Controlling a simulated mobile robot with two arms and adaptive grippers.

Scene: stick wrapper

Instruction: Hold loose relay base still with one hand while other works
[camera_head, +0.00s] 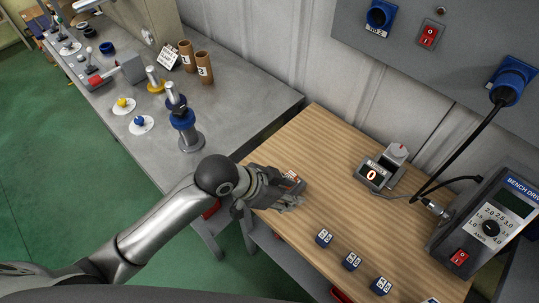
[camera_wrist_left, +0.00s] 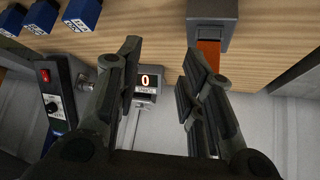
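My left gripper (camera_head: 284,193) is over the near left part of the wooden bench top. In the left wrist view its two fingers (camera_wrist_left: 160,78) are spread apart with nothing held between them. A small grey block with an orange-brown face (camera_wrist_left: 208,50), possibly the relay base, sits beyond the tip of the right-hand finger. In the head view it shows beside the gripper (camera_head: 292,179), partly hidden by the fingers. I cannot tell whether a finger touches it. My right gripper is not in view.
Several labelled blue blocks (camera_head: 324,238) stand along the bench's front edge. A counter reading 0 (camera_head: 373,175) stands at the back. The bench drive box (camera_head: 489,226) with its cable is at right. A grey table (camera_head: 241,91) with other tools lies left. The wooden top's middle is clear.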

